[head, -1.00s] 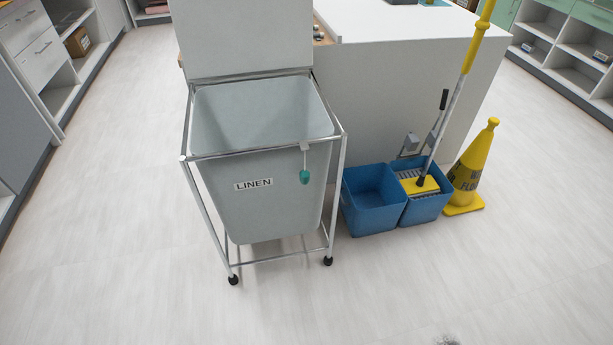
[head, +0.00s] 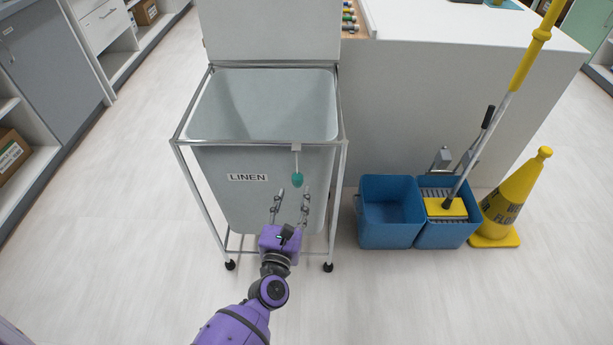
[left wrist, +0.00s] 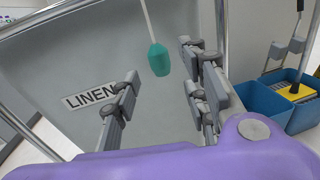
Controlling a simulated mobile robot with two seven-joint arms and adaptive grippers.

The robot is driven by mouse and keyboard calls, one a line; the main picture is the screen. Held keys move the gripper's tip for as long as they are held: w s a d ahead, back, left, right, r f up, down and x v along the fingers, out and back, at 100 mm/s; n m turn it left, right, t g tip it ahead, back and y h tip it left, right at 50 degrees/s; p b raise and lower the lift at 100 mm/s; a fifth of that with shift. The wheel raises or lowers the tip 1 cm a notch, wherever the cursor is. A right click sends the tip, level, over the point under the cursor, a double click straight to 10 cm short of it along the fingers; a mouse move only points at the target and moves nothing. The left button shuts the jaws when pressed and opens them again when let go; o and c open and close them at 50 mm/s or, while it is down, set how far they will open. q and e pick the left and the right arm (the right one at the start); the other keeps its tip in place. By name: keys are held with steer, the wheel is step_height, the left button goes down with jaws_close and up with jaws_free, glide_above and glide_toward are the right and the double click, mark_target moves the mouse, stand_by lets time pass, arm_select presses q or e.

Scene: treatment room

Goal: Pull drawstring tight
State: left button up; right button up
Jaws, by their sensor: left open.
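A grey linen hamper bag (head: 232,200) hangs in a metal frame on casters, its lid raised and its top open. A white drawstring with a teal toggle (head: 297,180) hangs from a small white block (head: 296,148) on the front rim. In the left wrist view the teal toggle (left wrist: 159,60) hangs beyond the fingers, in line with the gap between them. My left gripper (head: 290,192) is open and empty, its fingers pointing at the bag's front just below the toggle. I see no contact with the toggle. My right gripper is out of view.
Two blue mop buckets (head: 388,236) with a yellow mop (head: 446,208) stand right of the hamper, beside a yellow floor sign (head: 508,200). A white counter (head: 440,90) stands behind. The floor in front and to the left is clear.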

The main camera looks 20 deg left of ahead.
mark_target(296, 183)
arm_select(q)
steer(key=shift+a+n, duration=0.2)
steer(key=shift+n, duration=0.2)
steer(key=shift+w+a+r, duration=0.1)
steer(key=shift+w, duration=0.2)
steer(key=w, duration=0.7)
steer(key=shift+a, duration=0.35)
steer(key=shift+c, duration=0.3)
jaws_close()
